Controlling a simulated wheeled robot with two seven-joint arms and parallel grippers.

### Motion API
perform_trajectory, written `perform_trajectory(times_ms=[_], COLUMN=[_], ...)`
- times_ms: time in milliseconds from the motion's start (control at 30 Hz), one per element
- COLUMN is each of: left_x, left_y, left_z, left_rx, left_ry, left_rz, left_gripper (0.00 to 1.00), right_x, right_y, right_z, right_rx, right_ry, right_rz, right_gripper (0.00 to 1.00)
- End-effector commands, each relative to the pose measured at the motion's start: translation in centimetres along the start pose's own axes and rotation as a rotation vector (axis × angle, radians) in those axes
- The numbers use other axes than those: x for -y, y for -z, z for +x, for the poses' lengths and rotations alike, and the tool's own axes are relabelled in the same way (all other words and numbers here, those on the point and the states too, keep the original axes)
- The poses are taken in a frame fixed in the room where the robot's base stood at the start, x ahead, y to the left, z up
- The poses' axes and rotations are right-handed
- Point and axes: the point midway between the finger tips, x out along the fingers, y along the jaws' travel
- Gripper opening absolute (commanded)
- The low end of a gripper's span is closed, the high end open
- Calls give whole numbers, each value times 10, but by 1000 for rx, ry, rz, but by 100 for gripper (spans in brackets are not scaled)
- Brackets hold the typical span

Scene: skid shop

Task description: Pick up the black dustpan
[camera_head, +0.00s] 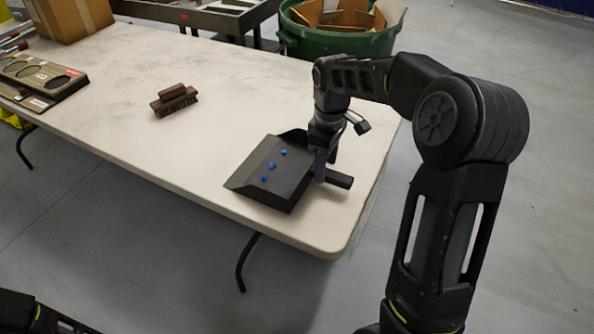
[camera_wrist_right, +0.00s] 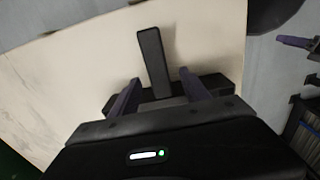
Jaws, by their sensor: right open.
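The black dustpan (camera_head: 268,176) lies on the white table near its front right corner, with several small blue bits in its pan. Its handle (camera_head: 338,180) points right, toward the table's edge. My right gripper (camera_head: 321,170) is pointed down at the handle, near where it joins the pan. In the right wrist view the handle (camera_wrist_right: 153,62) rises between the two purple fingers of my right gripper (camera_wrist_right: 157,88), which are apart and open. The pan is mostly hidden there behind the gripper body. The left gripper is not seen; only a piece of my left arm shows at the bottom left.
A cardboard box (camera_head: 68,18) and a flat case (camera_head: 38,79) sit at the far left. A green bin (camera_head: 335,42) with cardboard stands behind the table.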

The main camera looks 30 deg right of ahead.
Motion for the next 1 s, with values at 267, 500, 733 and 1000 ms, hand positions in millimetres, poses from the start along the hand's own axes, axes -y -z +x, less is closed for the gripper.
perform_trajectory(times_ms=[267,500,733,1000], left_x=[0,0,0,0], left_y=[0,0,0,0], left_z=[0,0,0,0], left_rx=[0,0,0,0], left_ry=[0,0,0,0], left_rz=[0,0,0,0], left_gripper=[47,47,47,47], right_x=[-1,-1,-1,-1], right_y=[-3,-2,-2,-2], right_z=[40,47,46,46], right_rx=[3,1,0,0], right_ry=[3,0,0,0], right_rz=[0,0,0,0], right_gripper=[55,55,55,51])
